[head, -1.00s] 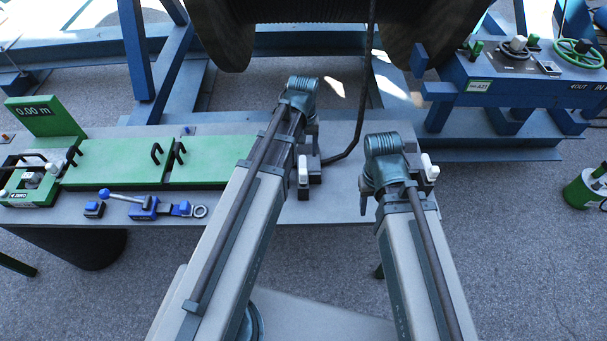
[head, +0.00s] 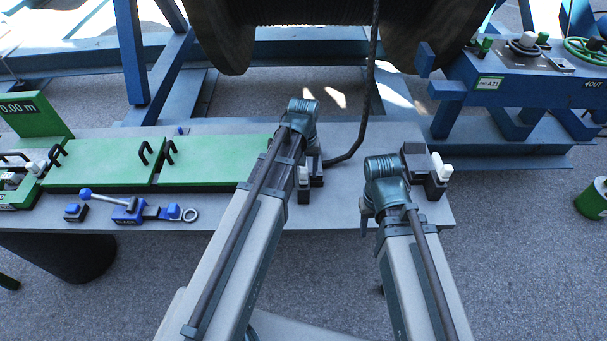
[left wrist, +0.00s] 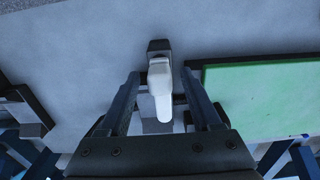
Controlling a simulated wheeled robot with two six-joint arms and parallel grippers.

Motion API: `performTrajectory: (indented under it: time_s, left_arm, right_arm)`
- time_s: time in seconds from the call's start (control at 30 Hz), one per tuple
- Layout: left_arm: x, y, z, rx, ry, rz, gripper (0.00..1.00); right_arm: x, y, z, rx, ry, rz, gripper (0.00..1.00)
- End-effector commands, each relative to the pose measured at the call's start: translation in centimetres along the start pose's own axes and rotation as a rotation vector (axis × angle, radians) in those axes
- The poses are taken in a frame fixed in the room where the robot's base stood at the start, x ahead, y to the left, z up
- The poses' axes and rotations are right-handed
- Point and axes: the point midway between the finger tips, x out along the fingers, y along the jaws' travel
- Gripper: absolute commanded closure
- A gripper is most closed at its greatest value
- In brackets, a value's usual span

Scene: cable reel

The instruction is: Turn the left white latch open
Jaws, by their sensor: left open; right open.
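The left white latch (left wrist: 162,88) lies between the two spread fingers of my left gripper (left wrist: 160,76) in the left wrist view, with its lever pointing back toward the palm. A gap shows on each side, so no grip on it is visible. In the head view only a sliver of this latch (head: 303,176) shows beside my left arm, and the left fingers are mostly hidden. My right gripper (head: 366,216) is open, pointing down near the table's front edge, left of the right white latch (head: 441,170).
A black cable (head: 368,90) runs down to the dark clamp by the left latch. Green panels (head: 95,162) and a blue tool (head: 128,210) lie to the left on the grey table (head: 240,212). The reel (head: 300,12) stands behind.

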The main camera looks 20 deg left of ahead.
Motion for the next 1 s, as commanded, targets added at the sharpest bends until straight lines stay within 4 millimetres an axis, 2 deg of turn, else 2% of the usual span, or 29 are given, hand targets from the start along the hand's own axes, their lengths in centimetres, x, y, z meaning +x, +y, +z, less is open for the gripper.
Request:
performTrajectory:
  time_s: [0.17, 0.53, 1.0]
  left_arm:
    - [-0.08, 0.0, 0.0, 0.0, 0.0, 0.0, 0.35]
    - [-0.07, 0.0, 0.01, 0.0, 0.0, 0.0, 1.0]
    - [-0.07, -0.01, 0.01, 0.0, 0.0, 0.0, 1.0]
  right_arm:
    - [-0.08, 0.01, 0.01, 0.0, 0.0, 0.0, 0.5]
    - [-0.07, 0.01, 0.01, 0.0, 0.0, 0.0, 0.5]
    - [-0.07, 0.01, 0.0, 0.0, 0.0, 0.0, 0.5]
